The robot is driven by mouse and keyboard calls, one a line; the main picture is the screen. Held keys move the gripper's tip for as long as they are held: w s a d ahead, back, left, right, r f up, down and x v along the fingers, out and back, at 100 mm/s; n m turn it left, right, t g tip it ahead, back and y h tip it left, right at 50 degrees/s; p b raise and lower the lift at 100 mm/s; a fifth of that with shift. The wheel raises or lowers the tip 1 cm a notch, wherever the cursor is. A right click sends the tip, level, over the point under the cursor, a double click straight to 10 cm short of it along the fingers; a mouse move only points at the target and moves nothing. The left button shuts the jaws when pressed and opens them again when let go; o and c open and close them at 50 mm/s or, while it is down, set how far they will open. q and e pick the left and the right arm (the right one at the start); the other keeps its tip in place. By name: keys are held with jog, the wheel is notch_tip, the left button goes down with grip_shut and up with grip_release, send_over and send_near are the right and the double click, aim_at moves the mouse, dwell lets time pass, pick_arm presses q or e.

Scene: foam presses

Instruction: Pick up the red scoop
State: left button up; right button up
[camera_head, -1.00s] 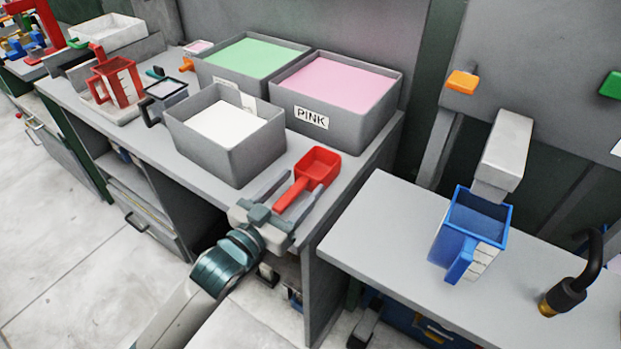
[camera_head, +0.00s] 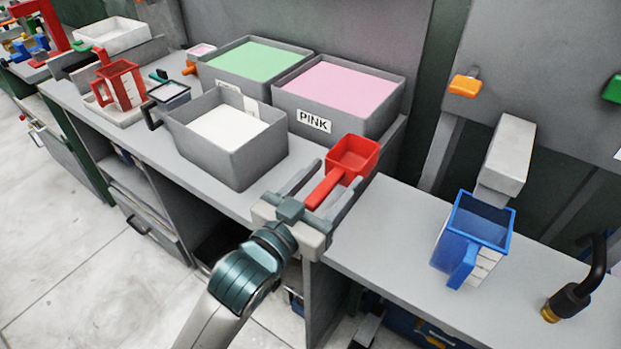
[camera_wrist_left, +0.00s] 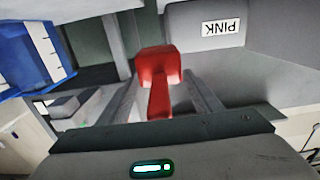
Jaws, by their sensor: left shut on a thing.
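The red scoop (camera_head: 354,157) is a square-bowled scoop with a straight handle. It is held over the right end of the grey bench, in front of the pink bin, and looks clear of the bench top. My left gripper (camera_head: 338,175) is shut on its handle, with one finger on each side and the bowl beyond the fingertips. In the left wrist view the scoop (camera_wrist_left: 158,66) is centred between the fingers, its handle pointing back to the palm. My right gripper is not in view.
A bin labelled PINK (camera_head: 312,123), a green-filled bin (camera_head: 253,59) and a white-filled bin (camera_head: 228,153) stand on the bench. A red jug (camera_head: 121,86) is further left. A blue jug (camera_head: 472,238) stands on the lower right table (camera_head: 385,230), whose near left part is clear.

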pick_arm(q)
jog(key=shift+s+d+r, duration=1.1)
jog(key=shift+s+d, duration=0.15)
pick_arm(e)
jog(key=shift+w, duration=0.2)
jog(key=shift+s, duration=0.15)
